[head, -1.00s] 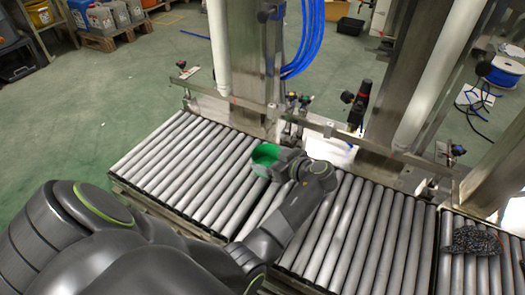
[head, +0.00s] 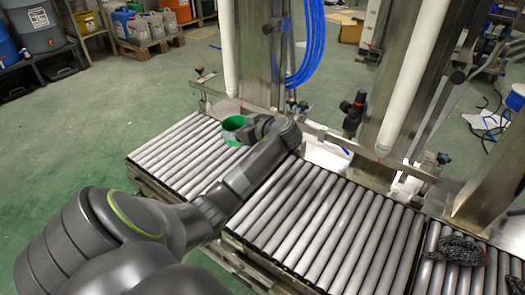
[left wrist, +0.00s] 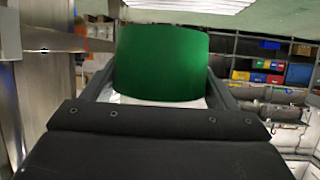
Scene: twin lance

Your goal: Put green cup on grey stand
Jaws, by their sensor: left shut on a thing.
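The green cup (head: 233,125) shows over the rollers at the back of the left conveyor section in the head view. It also fills the upper middle of the left wrist view (left wrist: 160,62). My left gripper (head: 244,131) is shut on the cup, with a finger on each side of it in the left wrist view. The cup looks roughly upright, and I cannot tell whether it touches the rollers. A pale grey round shape (head: 224,107) lies just behind the cup; I cannot tell whether it is the grey stand. My right gripper is not in view.
A roller conveyor (head: 310,220) runs across the front, with a dark grey textured heap (head: 458,249) at its right. A metal post (head: 258,50) and a rail with knobs stand behind the rollers. Open green floor (head: 70,140) lies to the left.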

